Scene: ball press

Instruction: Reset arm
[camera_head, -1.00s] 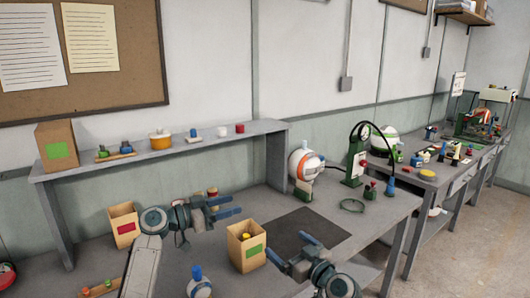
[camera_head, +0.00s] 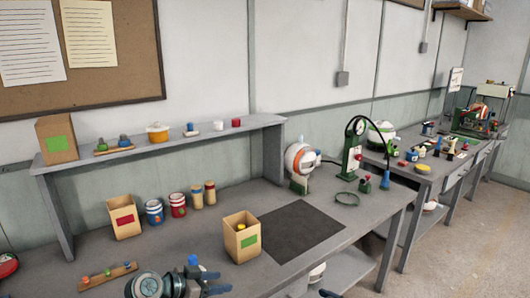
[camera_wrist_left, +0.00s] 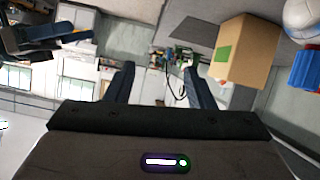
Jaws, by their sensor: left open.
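My left gripper (camera_head: 214,289) is low at the bottom edge of the head view, over the front of the bench, partly cut off. In the left wrist view its two fingers (camera_wrist_left: 157,82) stand apart with nothing between them. Only a small blue tip of my right gripper (camera_head: 328,293) shows at the bottom edge of the head view, so its jaws cannot be judged. A white item with a blue cap (camera_head: 193,261) is just behind my left gripper, its lower part hidden.
A cardboard box with a green label (camera_head: 241,255) stands beside the dark mat (camera_head: 302,230). A red-label box (camera_head: 123,231), cans and wooden cylinders stand behind. A green press (camera_head: 352,160) and striped ball (camera_head: 298,158) are at the bench's far end. The mat is clear.

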